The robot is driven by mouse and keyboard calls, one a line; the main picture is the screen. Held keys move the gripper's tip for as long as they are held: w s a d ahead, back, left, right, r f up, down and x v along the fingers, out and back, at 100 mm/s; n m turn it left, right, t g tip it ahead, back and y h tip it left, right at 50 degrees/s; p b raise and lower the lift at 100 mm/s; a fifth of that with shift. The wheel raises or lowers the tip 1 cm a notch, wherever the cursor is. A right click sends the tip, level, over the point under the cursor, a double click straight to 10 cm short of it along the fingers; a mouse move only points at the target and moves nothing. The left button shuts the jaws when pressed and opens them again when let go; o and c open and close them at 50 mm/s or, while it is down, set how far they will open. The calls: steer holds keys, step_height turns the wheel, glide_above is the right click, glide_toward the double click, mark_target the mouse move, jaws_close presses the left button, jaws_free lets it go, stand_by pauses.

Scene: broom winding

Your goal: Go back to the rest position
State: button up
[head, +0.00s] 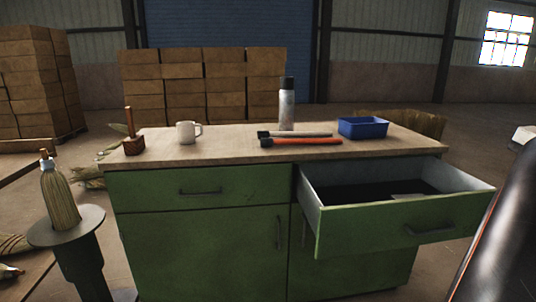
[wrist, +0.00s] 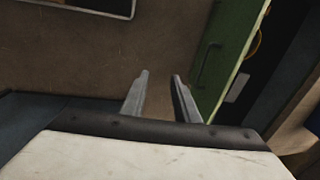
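My gripper (wrist: 160,78) shows in the wrist view with its two grey fingers apart and nothing between them. It is open and empty, with brown floor behind the fingertips. A green cabinet front (wrist: 222,60) with a handle stands just right of the fingers in that view. In the head view the gripper is out of frame. A dark arm link of mine (head: 500,240) shows at the right edge, beside the open drawer (head: 400,225) of the green cabinet (head: 195,245).
The cabinet top holds a mug (head: 187,132), a spray can (head: 287,108), a blue tray (head: 362,128), hammer-like tools (head: 300,142) and a wooden block with a peg (head: 133,145). A broom head (head: 58,195) stands on a round pedestal (head: 75,228) at left. The drawer juts out at right.

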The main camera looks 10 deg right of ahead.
steer(key=w+a+f+n+t, duration=0.1)
steer(key=a+f+n, duration=0.7)
steer(key=a, duration=0.5)
steer(key=w+a+f+n+t, duration=0.1)
steer(key=a+f+n, duration=0.8)
steer(key=a+f, duration=0.4)
steer(key=shift+a+t, duration=0.3)
steer(key=shift+w, duration=0.15)
